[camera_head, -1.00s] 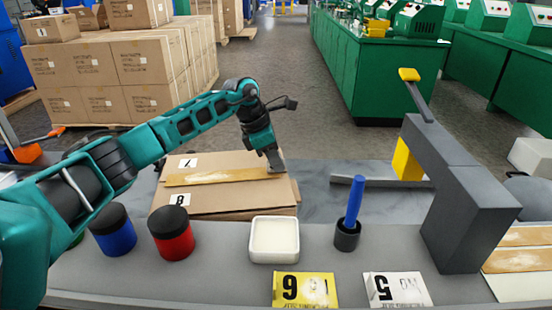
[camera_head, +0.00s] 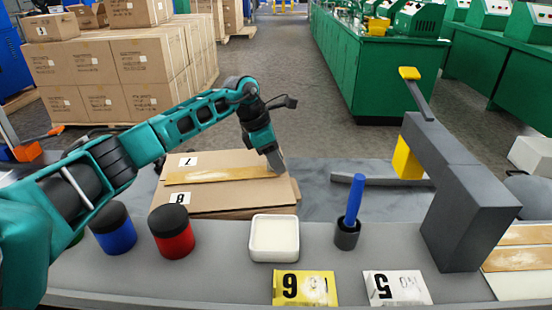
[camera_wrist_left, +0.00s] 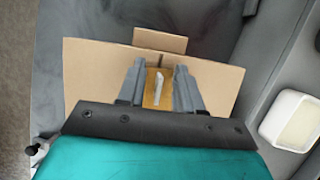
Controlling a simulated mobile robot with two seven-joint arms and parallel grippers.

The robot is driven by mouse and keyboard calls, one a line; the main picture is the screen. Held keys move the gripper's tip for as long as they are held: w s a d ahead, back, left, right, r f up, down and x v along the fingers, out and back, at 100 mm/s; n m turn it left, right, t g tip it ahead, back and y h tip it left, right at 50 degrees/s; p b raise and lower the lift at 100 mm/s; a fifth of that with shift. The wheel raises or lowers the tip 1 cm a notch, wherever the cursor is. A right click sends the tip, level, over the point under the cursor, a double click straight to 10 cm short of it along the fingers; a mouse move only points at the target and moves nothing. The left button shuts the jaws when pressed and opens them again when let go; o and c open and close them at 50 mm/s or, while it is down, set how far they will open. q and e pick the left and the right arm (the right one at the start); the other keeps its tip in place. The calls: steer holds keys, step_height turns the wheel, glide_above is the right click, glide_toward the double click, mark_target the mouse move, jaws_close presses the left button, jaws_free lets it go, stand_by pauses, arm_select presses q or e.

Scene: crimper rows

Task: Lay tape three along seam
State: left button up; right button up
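A flat cardboard box (camera_head: 230,200) lies on the grey bench, with small labels 7 and 8 on its left side. A brownish-yellow tape strip (camera_head: 215,175) lies across its top. My left gripper (camera_head: 277,162) points down at the strip's right end. In the left wrist view, the two grey fingers (camera_wrist_left: 158,88) stand apart on either side of the strip (camera_wrist_left: 152,92), which has a white mark on it. The fingers look open; whether they touch the box cannot be told. My right gripper is not in view.
A white tray (camera_head: 274,231), a blue-handled tool in a dark cup (camera_head: 347,236), and red (camera_head: 173,239) and blue (camera_head: 113,236) jars stand in front. A dark grey lever press (camera_head: 462,205) stands right. Yellow card 6 (camera_head: 304,289) and white card 5 (camera_head: 397,289) lie at the front edge.

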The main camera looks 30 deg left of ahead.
arm_select(q)
steer(key=p+v, duration=0.2)
steer(key=v, duration=1.1)
steer(key=shift+d+p, duration=0.1)
steer(key=shift+p, duration=0.2)
